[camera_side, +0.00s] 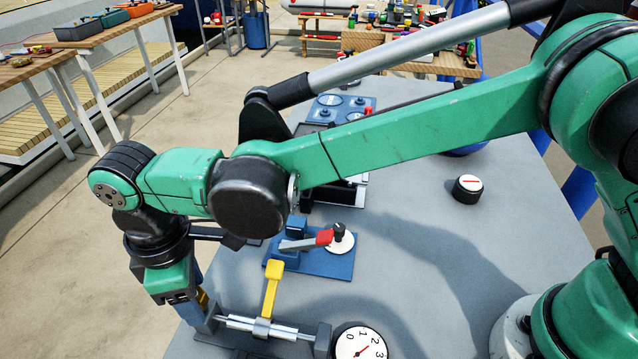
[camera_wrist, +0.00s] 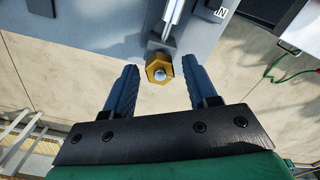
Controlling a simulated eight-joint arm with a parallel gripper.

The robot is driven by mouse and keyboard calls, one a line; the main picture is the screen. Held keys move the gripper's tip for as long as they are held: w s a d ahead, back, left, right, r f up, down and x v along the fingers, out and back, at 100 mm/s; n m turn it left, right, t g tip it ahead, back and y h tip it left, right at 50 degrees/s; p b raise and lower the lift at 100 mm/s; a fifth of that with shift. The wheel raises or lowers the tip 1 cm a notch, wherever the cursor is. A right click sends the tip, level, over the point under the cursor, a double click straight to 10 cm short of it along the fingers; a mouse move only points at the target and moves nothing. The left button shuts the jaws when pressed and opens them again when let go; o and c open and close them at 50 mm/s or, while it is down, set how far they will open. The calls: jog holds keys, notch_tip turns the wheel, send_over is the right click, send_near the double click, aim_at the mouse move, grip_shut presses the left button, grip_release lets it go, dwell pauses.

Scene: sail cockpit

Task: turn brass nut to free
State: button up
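The brass nut (camera_wrist: 158,68) is a hexagonal gold piece at the end of a rod, with a pale round stud end showing at its centre. In the side view a small gold patch of the nut (camera_side: 202,298) shows beside the fingers, mostly hidden. My gripper (camera_wrist: 161,66) is open, with one blue finger on each side of the nut and a visible gap to both. The nut lies near fingertip level; I cannot tell its exact depth. In the side view my gripper (camera_side: 192,309) points down at the bench's left edge, by the rod's left end.
A yellow lever (camera_side: 272,285) stands on the steel rod (camera_side: 255,325) between grey brackets. A numbered dial (camera_side: 360,343) sits right of it. Behind are a blue plate with a red-tipped handle (camera_side: 325,237) and a round black gauge (camera_side: 467,188). The grey bench's right side is mostly clear.

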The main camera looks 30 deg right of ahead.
jog(key=shift+o, duration=0.5)
jog(key=shift+r, duration=2.85)
